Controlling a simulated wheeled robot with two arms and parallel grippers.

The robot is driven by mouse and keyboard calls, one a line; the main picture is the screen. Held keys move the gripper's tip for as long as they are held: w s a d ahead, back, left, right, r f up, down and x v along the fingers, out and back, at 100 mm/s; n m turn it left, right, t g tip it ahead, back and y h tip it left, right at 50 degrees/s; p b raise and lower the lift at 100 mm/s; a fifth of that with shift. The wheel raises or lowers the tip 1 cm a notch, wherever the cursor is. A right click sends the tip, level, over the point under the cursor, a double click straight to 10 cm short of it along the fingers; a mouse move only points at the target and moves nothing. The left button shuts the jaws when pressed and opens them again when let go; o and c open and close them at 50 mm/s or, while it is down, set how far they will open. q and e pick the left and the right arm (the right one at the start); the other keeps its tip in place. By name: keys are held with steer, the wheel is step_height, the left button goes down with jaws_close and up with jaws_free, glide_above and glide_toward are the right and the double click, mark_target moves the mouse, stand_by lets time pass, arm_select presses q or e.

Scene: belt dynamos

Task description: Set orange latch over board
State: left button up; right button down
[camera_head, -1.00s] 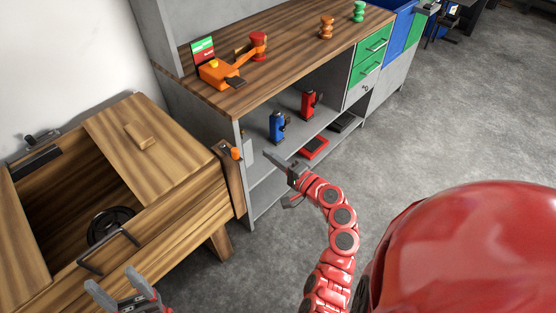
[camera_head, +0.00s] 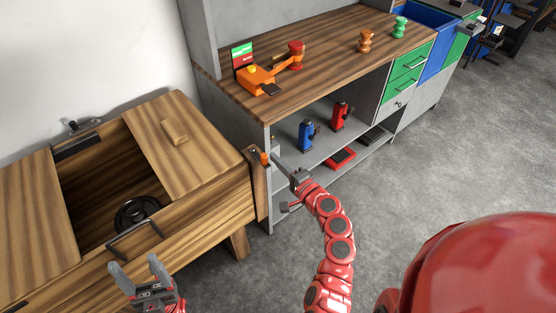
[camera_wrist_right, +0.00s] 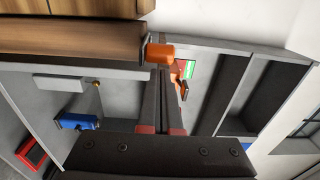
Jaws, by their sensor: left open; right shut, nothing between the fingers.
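The orange latch (camera_head: 264,158) is small and sits at the top of a narrow upright wooden board (camera_head: 259,188) at the box's right end. In the right wrist view the latch (camera_wrist_right: 160,54) sticks out past the end of the board (camera_wrist_right: 70,41). My right gripper (camera_head: 275,159) is shut and empty. Its fingertips are right beside the latch; I cannot tell whether they touch it. They also show in the wrist view (camera_wrist_right: 160,70), just at the latch. My left gripper (camera_head: 136,262) is open and empty in front of the wooden box.
The wooden box (camera_head: 200,230) has lid panels and a black wheel (camera_head: 137,213) inside. A workbench (camera_head: 330,50) stands behind, holding an orange device (camera_head: 257,80). Its lower shelf holds a blue tool (camera_head: 306,134) and a red tool (camera_head: 340,115). Grey floor is clear at right.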

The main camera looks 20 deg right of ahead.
steer(key=shift+a, duration=0.1)
steer(key=shift+s+a+m+h, duration=0.2)
steer(key=shift+m+h, duration=0.2)
steer(key=shift+h, duration=0.2)
steer(key=shift+a+t+h, duration=0.15)
steer(key=shift+t+h, duration=0.15)
